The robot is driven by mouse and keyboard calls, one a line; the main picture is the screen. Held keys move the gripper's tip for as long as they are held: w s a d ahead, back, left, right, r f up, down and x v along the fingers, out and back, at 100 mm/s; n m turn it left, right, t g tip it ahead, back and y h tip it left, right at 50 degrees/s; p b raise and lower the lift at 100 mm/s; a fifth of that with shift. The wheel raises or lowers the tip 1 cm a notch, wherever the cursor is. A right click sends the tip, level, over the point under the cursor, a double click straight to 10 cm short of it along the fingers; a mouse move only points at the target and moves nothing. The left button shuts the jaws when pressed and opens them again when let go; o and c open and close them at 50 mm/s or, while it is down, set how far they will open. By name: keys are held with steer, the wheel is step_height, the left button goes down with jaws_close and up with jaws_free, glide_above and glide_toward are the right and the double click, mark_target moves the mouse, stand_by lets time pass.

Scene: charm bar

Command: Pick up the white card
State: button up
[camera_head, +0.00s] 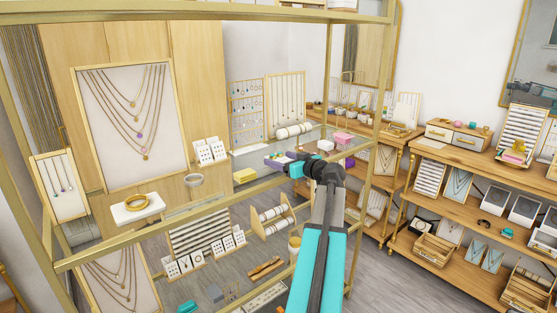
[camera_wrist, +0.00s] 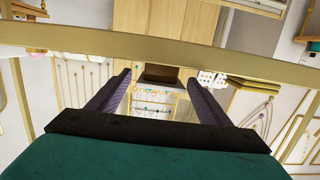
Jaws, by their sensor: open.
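Several small white cards with earrings show in the head view. A pair of white cards (camera_head: 210,151) stands on the upper glass shelf, left of my gripper. More white cards (camera_head: 185,264) stand in groups on the level below. I cannot tell which one the task means. White cards (camera_wrist: 211,78) also show in the wrist view, small, beyond the right finger. My gripper (camera_head: 277,161) is up at the glass shelf's right part, well apart from the cards. In the wrist view its two fingers (camera_wrist: 157,80) are spread, with nothing held between them.
A gold frame bar (camera_wrist: 150,47) crosses the wrist view close to the fingers. The gold shelf frame (camera_head: 150,235) surrounds the displays. Wooden shelves (camera_head: 470,160) stand right.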

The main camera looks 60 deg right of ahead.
mark_target(282, 160)
steer(key=c, duration=1.1)
steer(key=shift+r, duration=0.2)
steer(key=shift+r+b, duration=0.85)
steer(key=shift+r, duration=0.65)
steer(key=b+v, duration=0.1)
steer(key=v, duration=0.4)
steer(key=a+b+v, duration=0.1)
steer(key=v, duration=0.4)
steer(key=f+b+v, duration=0.1)
steer(key=b+v, duration=0.1)
steer(key=v, duration=0.4)
steer(key=shift+w+a, duration=0.15)
steer(key=shift+a, duration=0.1)
